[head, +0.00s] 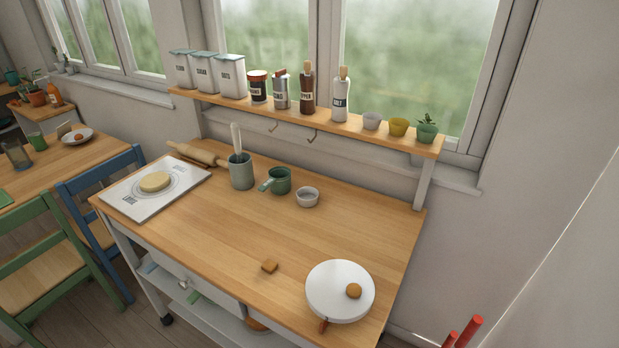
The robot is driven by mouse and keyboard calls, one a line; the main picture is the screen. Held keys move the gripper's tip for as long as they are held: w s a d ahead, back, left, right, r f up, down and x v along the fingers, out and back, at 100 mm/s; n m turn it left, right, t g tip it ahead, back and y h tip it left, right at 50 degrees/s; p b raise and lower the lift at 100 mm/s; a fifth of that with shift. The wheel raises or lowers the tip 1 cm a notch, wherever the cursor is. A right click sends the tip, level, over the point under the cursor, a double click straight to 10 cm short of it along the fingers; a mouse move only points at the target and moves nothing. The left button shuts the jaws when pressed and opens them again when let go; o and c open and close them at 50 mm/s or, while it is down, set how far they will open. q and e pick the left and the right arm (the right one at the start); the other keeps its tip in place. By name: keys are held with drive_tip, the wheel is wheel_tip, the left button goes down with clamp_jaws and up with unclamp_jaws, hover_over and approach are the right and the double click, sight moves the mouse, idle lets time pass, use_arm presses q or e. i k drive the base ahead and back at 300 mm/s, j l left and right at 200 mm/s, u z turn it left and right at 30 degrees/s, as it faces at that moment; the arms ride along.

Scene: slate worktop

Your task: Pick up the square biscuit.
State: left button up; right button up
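A small square biscuit (270,266), golden brown, lies flat on the wooden worktop (220,235) in the head view, near the front edge and right of the middle. It lies apart from the white round plate or board (328,285) on its right. A round brown piece (353,290) sits on that white round thing. Neither of my grippers shows in the head view, so nothing is seen touching or holding the square biscuit.
A brown handle-like end (323,326) pokes out at the white round thing's front. Behind stand a white bowl (307,197), green mug (278,181) and utensil pot (241,172). A mat with dough (155,181) and rolling pin (197,154) lie left. The worktop around the biscuit is clear.

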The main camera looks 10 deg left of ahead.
sight(269, 266)
drive_tip(key=k+j+u, duration=0.1)
drive_tip(key=j+u, duration=0.15)
drive_tip(key=j, duration=0.5)
drive_tip(key=k+j+u, duration=0.1)
drive_tip(key=j+u, duration=0.15)
drive_tip(key=j, duration=0.45)
drive_tip(key=i+l, duration=0.4)
